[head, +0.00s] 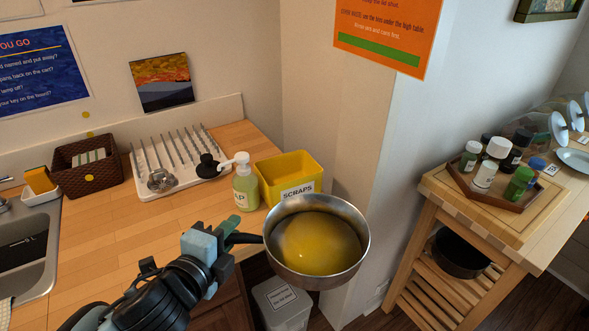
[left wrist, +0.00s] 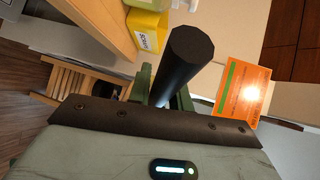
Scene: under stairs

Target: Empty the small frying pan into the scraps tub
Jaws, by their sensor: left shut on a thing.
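The small frying pan (head: 354,268) is held in the air in front of the counter's right end in the head view, with yellow contents (head: 318,243) in it. It looks about level. My left gripper (head: 232,236) is shut on its dark handle, which also shows end-on in the left wrist view (left wrist: 184,65). The yellow scraps tub (head: 283,174) stands on the counter's right end, just behind the pan; its label reads SCRAPS. The pan's rim overlaps the tub's lower front in the picture. The tub also shows in the left wrist view (left wrist: 145,27). My right gripper is out of view.
A soap bottle (head: 245,184) stands right beside the tub on its left. A drying rack (head: 178,161), a brown basket (head: 88,165) and a sink lie further left. A labelled bin (head: 282,304) stands below the pan. A wooden cart (head: 446,212) with bottles on a tray is at the right.

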